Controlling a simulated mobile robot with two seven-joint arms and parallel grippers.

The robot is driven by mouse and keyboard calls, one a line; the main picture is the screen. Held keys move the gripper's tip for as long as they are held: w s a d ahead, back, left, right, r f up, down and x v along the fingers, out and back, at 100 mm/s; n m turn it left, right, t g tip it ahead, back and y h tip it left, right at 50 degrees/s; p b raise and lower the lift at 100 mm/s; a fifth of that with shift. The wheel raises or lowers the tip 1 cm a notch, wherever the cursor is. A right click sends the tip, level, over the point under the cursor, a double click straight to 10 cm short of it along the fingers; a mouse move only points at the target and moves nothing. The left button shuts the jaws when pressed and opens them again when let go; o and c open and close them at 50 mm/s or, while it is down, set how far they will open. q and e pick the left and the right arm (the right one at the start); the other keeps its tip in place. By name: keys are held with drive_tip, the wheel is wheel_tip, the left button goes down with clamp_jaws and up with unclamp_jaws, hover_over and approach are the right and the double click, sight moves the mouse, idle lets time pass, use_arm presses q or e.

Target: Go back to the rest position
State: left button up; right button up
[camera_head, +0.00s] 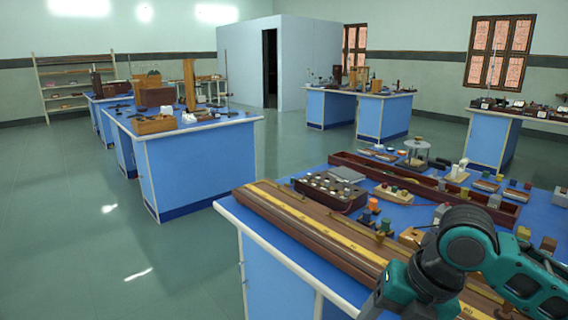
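My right arm, teal and black, comes in from the right edge at the lower right. It bends over the near blue bench (230,211) and runs down toward the bottom edge. No fingers of my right gripper can be made out. My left arm and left gripper are not in the picture. No held object shows.
A long wooden rail with a yellow scale (300,217) lies along the near bench's front edge. Other blue benches (200,165) stand farther off. Green floor (70,220) is clear at the left.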

drive_tip(key=w+a+f+m+t+y, duration=0.1)
drive_tip(key=a+f+m+t+y, duration=0.35)
drive_tip(key=f+m, duration=0.95)
drive_tip(key=s+d+f+m+t+h, duration=0.2)
drive_tip(key=s+d+f+m+h, duration=0.1)
drive_tip(key=m, duration=0.5)
drive_tip(key=s+d+f+m+t+h+p, duration=0.1)
drive_tip(key=s+d+f+m+t+h, duration=0.1)
drive_tip(key=s+f+m, duration=0.4)
drive_tip(key=shift+s+d+m+h, duration=0.45)
drive_tip(key=shift+s+d+m, duration=0.35)
drive_tip(key=shift+s+m, duration=0.4)
